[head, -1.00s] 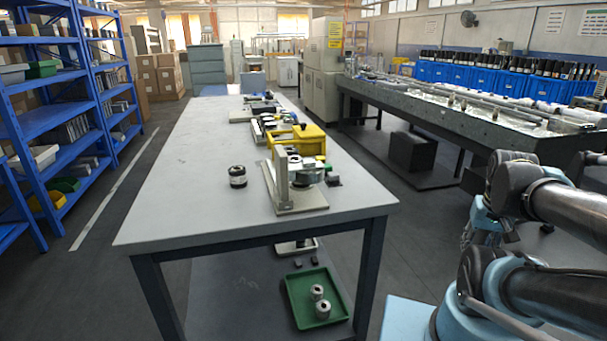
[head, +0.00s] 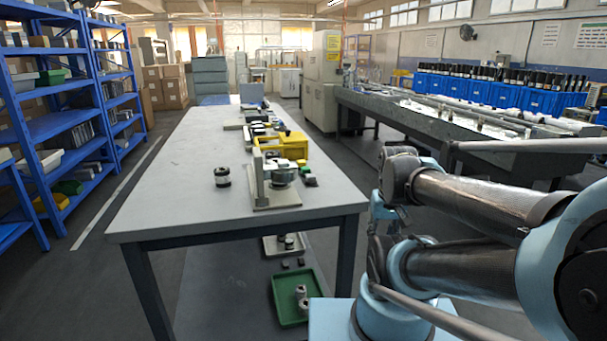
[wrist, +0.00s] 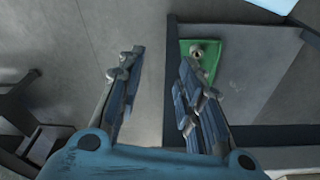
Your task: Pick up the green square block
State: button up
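A small green block (head: 304,170) sits on the near right part of the grey table (head: 185,190), beside a dark block (head: 311,181) and a metal fixture (head: 272,190). It is tiny in the head view, so its exact shape is hard to tell. My gripper (wrist: 160,78) shows in the wrist view with its two fingers spread apart and nothing between them. Beneath it are floor and, to the right, a green tray (wrist: 210,62). The block does not show in the wrist view. My gripper cannot be made out in the head view, where my arm fills the lower right.
A green tray (head: 290,310) with metal parts lies below the table. Blue shelves (head: 60,130) stand left. The table's left half is clear.

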jog(key=shift+o, duration=2)
jog(key=shift+s+r, duration=0.25)
jog(key=w+a+r+n+g, duration=0.1)
jog(key=w+a+r+n, duration=0.4)
jog(key=w+r, duration=0.3)
jog(key=w+a+r+n, duration=0.4)
jog(key=w+r+n, duration=0.2)
jog(key=w+r, duration=0.15)
jog(key=w+a+r+n+g, duration=0.1)
jog(key=w+a+r+n, duration=0.4)
jog(key=w+r, duration=0.3)
jog(key=n, duration=0.5)
send_over(306, 172)
jog(key=w+d, duration=0.1)
jog(key=w, duration=0.2)
jog(key=f, duration=1)
jog(key=shift+s, duration=0.2)
jog(key=shift+s+f, duration=0.15)
jog(key=shift+f, duration=2.5)
